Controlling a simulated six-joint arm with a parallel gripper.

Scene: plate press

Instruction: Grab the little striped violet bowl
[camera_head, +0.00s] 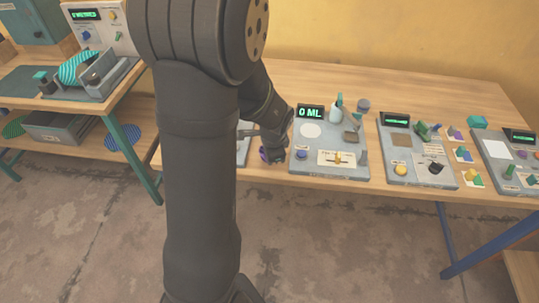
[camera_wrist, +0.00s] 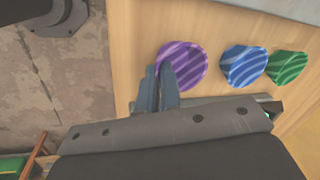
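The violet striped bowl (camera_wrist: 184,62) lies on the wooden table in the wrist view. My gripper (camera_wrist: 159,72) is at its left edge, with one fingertip overlapping the bowl and the other just outside its rim. The fingers are close together, with only a narrow gap at the rim. Whether they pinch the rim is not clear. In the head view my gripper (camera_head: 272,154) is low at the table's front edge, and only a small violet patch of the bowl (camera_head: 263,154) shows beside it. My arm hides the rest.
A blue striped bowl (camera_wrist: 244,65) and a green striped bowl (camera_wrist: 288,68) stand to the right of the violet one. A grey panel with a "0 ML" display (camera_head: 311,112) is right of my gripper in the head view. More panels stand farther right.

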